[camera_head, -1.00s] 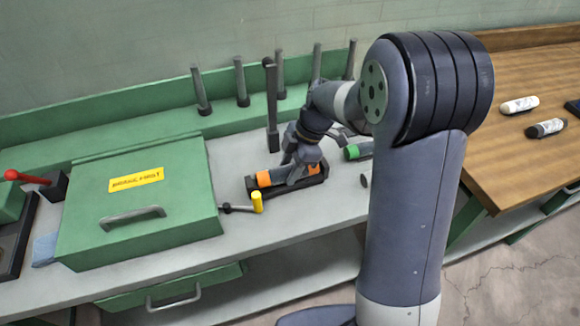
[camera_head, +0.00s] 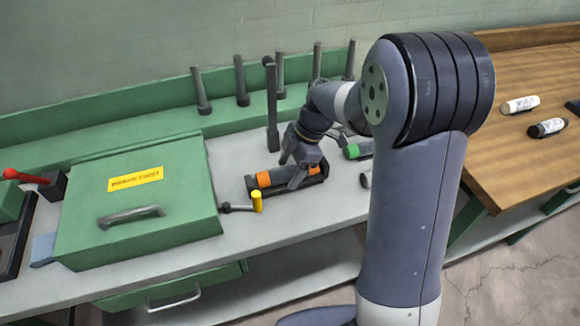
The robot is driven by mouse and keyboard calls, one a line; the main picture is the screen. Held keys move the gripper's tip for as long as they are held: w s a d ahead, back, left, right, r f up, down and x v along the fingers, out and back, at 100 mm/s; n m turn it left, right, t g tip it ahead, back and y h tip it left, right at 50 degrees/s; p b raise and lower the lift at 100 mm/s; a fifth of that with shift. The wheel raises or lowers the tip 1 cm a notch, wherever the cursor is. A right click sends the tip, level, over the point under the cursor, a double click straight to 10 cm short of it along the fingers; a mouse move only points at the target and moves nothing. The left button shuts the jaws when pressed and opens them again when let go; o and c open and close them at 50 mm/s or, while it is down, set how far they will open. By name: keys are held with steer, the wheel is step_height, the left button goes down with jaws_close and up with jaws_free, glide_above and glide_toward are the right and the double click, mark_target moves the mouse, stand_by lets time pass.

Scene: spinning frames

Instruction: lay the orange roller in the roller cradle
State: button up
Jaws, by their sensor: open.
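The orange roller (camera_head: 264,179), dark with orange bands, lies lengthwise in the black roller cradle (camera_head: 251,188) on the grey bench top. My gripper (camera_head: 296,182) is open, just above and over the middle of the roller, and hides part of it. I cannot tell whether a finger still touches the roller.
A green-banded roller (camera_head: 352,151) lies right of the cradle, partly behind my arm. A yellow-handled lever (camera_head: 256,201) stands at the cradle's front left. A green lidded box (camera_head: 140,205) is to the left. A dark post (camera_head: 272,108) and several pegs (camera_head: 241,82) stand behind.

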steer(key=v, duration=1)
steer(key=shift+w+d+r, duration=0.1)
steer(key=shift+d+r, duration=0.1)
steer(key=shift+r, duration=0.15)
steer(key=x, duration=1)
steer(key=shift+a+f, duration=0.2)
steer(key=shift+f, duration=0.15)
steer(key=shift+r, duration=0.15)
steer(key=shift+d, duration=0.1)
